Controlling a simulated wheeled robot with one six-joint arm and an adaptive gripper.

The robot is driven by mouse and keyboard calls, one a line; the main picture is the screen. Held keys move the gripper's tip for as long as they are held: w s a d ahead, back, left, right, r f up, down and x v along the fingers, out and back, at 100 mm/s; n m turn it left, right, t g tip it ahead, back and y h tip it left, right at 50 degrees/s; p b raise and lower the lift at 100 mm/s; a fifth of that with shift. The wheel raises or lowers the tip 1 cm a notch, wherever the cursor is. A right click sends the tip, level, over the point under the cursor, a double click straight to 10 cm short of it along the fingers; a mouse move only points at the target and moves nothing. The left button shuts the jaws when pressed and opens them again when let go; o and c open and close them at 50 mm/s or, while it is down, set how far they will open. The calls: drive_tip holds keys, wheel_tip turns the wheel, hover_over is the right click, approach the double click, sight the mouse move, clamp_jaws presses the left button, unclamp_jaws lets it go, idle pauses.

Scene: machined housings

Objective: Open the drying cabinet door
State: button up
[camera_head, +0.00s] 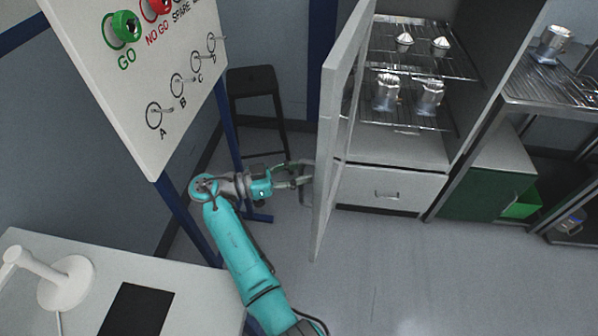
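The drying cabinet door (334,130) stands wide open, swung out to the left and seen nearly edge-on. The cabinet (407,150) behind it shows wire shelves (420,48) holding several silvery metal housings (388,92) and small white-topped parts (404,42). My gripper (304,174) is at the left, outer face of the door, around its lower half. A grey bar-like handle (304,212) shows beside the door there. The fingertips are small and partly merge with the door and handle, so whether they hold it cannot be told.
A dark stool (256,95) is behind my arm. A bench (60,250) with a white lamp is lower left. A metal rack (560,105) stands right. Floor (400,280) in front is clear.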

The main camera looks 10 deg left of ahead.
drive_tip(key=v, duration=0.7)
drive_tip(key=shift+s+a+f, duration=0.1)
idle(0.4)
